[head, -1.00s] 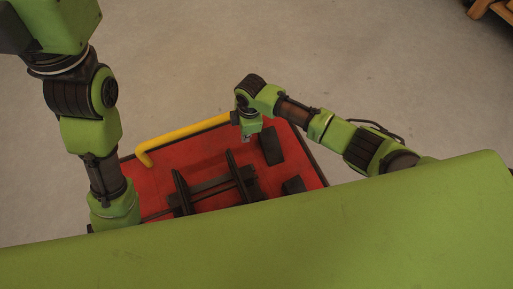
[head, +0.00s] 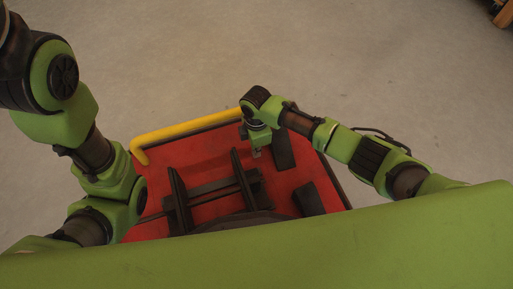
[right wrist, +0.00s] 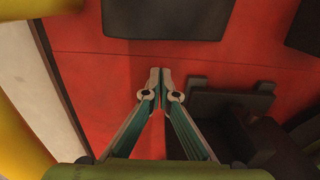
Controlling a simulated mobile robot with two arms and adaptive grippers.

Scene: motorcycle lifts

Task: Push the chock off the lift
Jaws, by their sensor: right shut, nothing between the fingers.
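The red lift platform (head: 212,147) lies below me with a yellow bar along its far edge. Two dark blocks that look like chocks lie on it: a far chock (head: 284,152) and a near chock (head: 308,199). In the right wrist view the far chock (right wrist: 168,18) is at the top and the other dark block (right wrist: 290,25) is at the top right. My right gripper (head: 257,154) is over the platform, just left of the far chock. In the right wrist view its fingertips (right wrist: 160,73) are together and empty, with red surface between them and the chock. My left gripper is out of view.
Dark wheel-clamp rails (head: 240,180) stand on the platform left of the right gripper. The yellow bar (head: 190,127) borders the far left edge. Grey floor (head: 330,60) beyond the platform is clear. A wooden object (head: 503,14) is at the top right corner.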

